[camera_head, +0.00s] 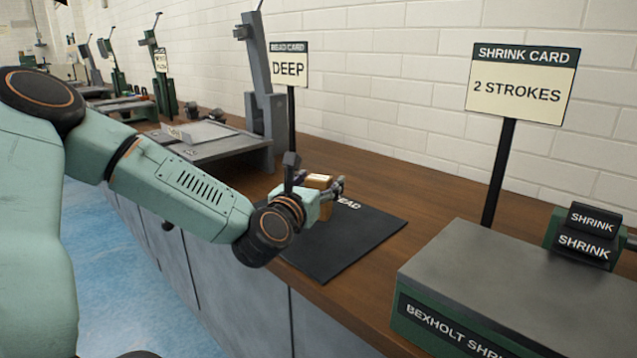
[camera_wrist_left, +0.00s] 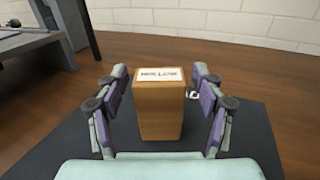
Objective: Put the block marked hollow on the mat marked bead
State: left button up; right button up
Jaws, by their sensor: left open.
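The wooden block with a white label reading HOLLOW (camera_wrist_left: 160,105) stands upright on the dark mat (camera_wrist_left: 250,135) in the left wrist view. The mat also shows in the head view (camera_head: 345,250), with part of the word BEAD visible on it. In the head view the block (camera_head: 320,182) is mostly hidden behind my left gripper (camera_head: 328,190). My left gripper's fingers (camera_wrist_left: 160,108) are open, one on each side of the block, with a visible gap on both sides. My right gripper is not in view.
A grey-topped shrink machine (camera_head: 500,285) stands right of the mat, with a shrink card (camera_head: 522,85) on a post behind it. A grey machine (camera_head: 215,145) and a bead card reading DEEP (camera_head: 288,68) stand beyond the mat. Bare wooden bench lies around the mat.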

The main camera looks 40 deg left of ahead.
pick_arm(q)
jog(key=shift+r+p, duration=0.1)
jog(key=shift+p, duration=0.25)
jog(key=shift+p+v, duration=0.75)
jog(key=shift+v, duration=0.45)
jog(key=p+v, duration=0.4)
jog(key=p, duration=0.1)
jog(key=shift+s+d+r, duration=0.1)
jog(key=shift+s+r, duration=0.05)
jog(key=shift+s, duration=0.25)
jog(key=p+v, duration=0.2)
jog(key=shift+s+d+p, duration=0.15)
jog(key=shift+s+p, duration=0.05)
jog(key=shift+p, duration=0.15)
jog(key=shift+p+v, duration=0.65)
jog(key=shift+v, duration=0.5)
jog(key=shift+s+f, duration=0.1)
jog(key=shift+f, duration=0.15)
